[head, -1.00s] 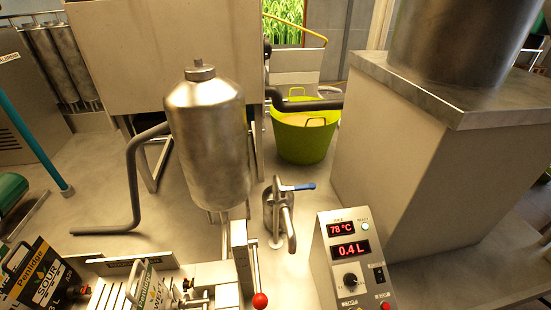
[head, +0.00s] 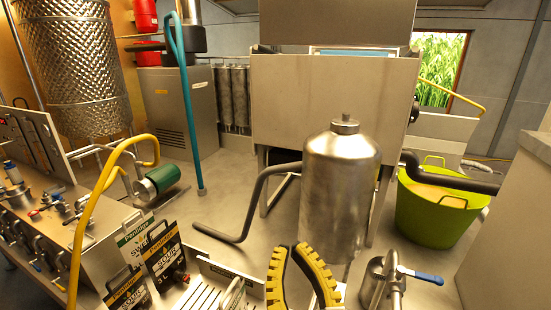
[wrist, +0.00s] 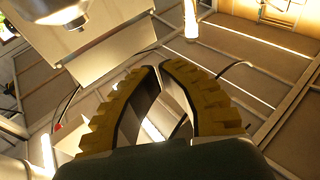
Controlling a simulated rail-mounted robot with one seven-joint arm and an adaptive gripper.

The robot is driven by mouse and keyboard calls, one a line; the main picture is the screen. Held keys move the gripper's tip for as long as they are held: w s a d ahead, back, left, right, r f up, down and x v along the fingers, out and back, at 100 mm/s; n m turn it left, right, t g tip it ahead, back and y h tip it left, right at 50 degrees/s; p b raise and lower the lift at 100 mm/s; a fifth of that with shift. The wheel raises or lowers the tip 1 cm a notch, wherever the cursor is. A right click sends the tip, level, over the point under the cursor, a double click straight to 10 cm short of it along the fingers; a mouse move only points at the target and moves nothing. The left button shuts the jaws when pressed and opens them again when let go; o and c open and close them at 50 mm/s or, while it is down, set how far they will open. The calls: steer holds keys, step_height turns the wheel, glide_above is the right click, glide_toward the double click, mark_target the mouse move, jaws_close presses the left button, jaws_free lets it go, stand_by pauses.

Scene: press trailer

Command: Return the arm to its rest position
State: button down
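My gripper (head: 291,250) points upward in the lower middle of the head view, in front of the steel vessel. Its two yellow, ribbed fingers have black inner faces. The wrist view looks up at ceiling panels and light strips. The rest of my arm is out of the head view.
The steel vessel (head: 340,185) stands just behind the gripper. A blue-handled valve (head: 385,280) is to the right, with a green tub (head: 430,215) beyond. Open floor (head: 215,190) lies behind.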

steer(key=s+d+r+m+t+h, duration=0.2)
steer(key=s+d+r+h, duration=0.15)
steer(key=s+r, duration=0.3)
step_height(320, 180, up, 18)
steer(key=p, duration=1.9)
steer(key=shift+s+d+m+h, duration=0.2)
steer(key=shift+s+m+h, duration=0.05)
steer(key=shift+m+h, duration=0.2)
steer(key=shift+r, duration=0.1)
